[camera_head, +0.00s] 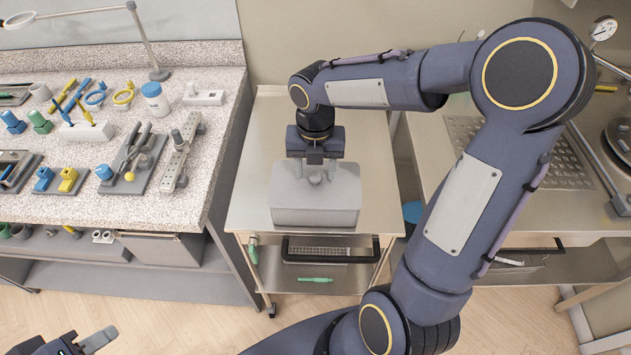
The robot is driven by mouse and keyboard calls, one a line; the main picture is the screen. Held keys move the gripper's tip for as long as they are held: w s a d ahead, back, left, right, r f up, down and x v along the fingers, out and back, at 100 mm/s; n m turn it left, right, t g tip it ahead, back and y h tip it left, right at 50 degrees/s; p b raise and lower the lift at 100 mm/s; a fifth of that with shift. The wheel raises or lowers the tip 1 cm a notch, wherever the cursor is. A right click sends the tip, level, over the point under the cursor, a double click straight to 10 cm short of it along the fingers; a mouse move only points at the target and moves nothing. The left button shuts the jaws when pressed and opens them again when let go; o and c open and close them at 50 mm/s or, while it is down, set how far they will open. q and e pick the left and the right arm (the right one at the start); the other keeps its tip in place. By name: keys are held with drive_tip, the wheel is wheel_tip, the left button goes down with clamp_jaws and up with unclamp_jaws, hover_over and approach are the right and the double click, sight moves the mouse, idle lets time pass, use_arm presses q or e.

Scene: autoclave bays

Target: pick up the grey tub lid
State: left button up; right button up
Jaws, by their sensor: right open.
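The grey tub with its grey lid (340,185) stands on the steel cart (260,170) in the middle of the head view. A small knob (314,178) shows on top of the lid. My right gripper (315,168) points down over the lid, open, with its fingers to either side of the knob. I cannot tell whether the fingers touch it. My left gripper (84,343) is at the bottom left edge, partly cut off and away from the tub; its opening cannot be judged.
A speckled counter (215,85) on the left holds several small tools and a white jar with a blue lid (155,98). A steel bench (440,140) stands on the right. A green tool (315,280) lies on the cart's lower shelf. The cart top around the tub is clear.

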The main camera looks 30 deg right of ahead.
drive_tip(key=shift+f, duration=0.6)
drive_tip(key=c, duration=1.1)
drive_tip(key=shift+r, duration=0.15)
